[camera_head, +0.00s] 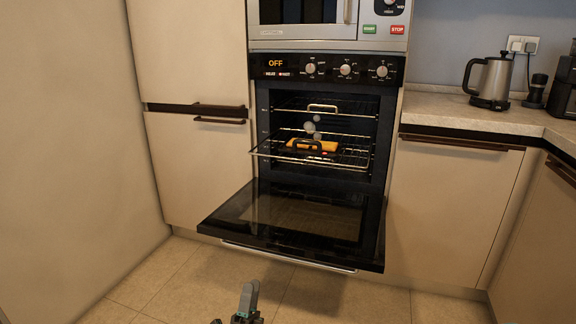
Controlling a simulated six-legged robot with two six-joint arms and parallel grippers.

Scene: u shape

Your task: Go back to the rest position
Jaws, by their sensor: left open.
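My left gripper (246,303) shows at the bottom of the head view, low in front of the oven. It is open and empty, well apart from the oven. My right gripper is not in view. The built-in oven (258,140) stands ahead with its door (300,222) folded down open. A wire rack (270,153) is pulled partly out of the oven. An orange-brown food item (314,146) lies on that rack, with pale puffs above it. The oven display (276,64) reads OFF.
A microwave (300,12) sits above the oven. A kettle (492,80) and dark appliances stand on the counter (450,112) at the right. Cabinets flank the oven. The open door juts over the tiled floor (180,285), which is clear in front.

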